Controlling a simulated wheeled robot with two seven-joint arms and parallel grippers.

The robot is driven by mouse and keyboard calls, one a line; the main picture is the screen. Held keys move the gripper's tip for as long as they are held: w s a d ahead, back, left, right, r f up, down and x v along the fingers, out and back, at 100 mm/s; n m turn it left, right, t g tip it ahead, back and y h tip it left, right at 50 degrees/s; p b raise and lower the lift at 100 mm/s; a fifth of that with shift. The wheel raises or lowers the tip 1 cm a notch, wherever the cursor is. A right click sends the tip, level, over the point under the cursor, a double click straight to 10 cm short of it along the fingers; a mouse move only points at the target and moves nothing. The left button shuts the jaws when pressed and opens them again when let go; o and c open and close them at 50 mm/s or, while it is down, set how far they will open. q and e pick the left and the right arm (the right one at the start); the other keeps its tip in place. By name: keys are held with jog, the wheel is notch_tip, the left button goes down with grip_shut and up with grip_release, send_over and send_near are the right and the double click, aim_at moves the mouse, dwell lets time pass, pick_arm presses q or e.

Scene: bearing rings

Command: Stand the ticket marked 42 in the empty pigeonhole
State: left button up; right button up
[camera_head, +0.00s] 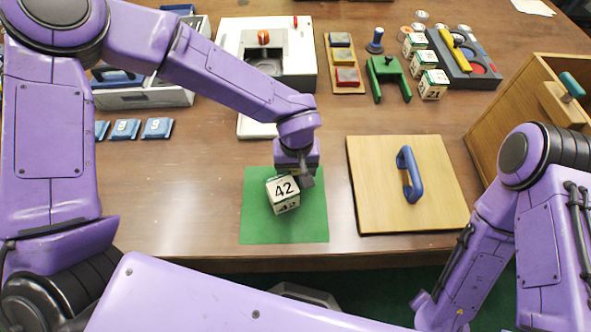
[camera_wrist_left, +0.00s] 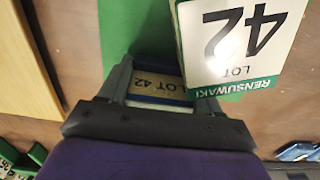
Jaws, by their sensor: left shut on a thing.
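My left gripper (camera_head: 297,172) is low over the back part of the green mat (camera_head: 256,226). In the left wrist view the gripper (camera_wrist_left: 162,88) is shut on a tan ticket (camera_wrist_left: 157,84) with a blue edge, printed "LOT 42". A white block (camera_head: 283,192) marked 42 stands on the mat, close in front of this gripper in the head view. In the left wrist view the block (camera_wrist_left: 228,42) shows "42", "LOT" and a green band. I cannot make out the empty pigeonhole with certainty. My right arm shows at the right; its gripper is out of view.
A wooden board (camera_head: 382,212) with a blue handle (camera_head: 409,174) lies right of the mat. A wooden cabinet (camera_head: 505,112) stands at the right. Blue tiles (camera_head: 124,130) lie at the left. A white machine (camera_head: 296,76) and a green stand (camera_head: 388,74) are behind. Left of the mat is clear.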

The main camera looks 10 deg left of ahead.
pick_arm(q)
jog(key=shift+f, duration=0.3)
jog(key=o, duration=1.3)
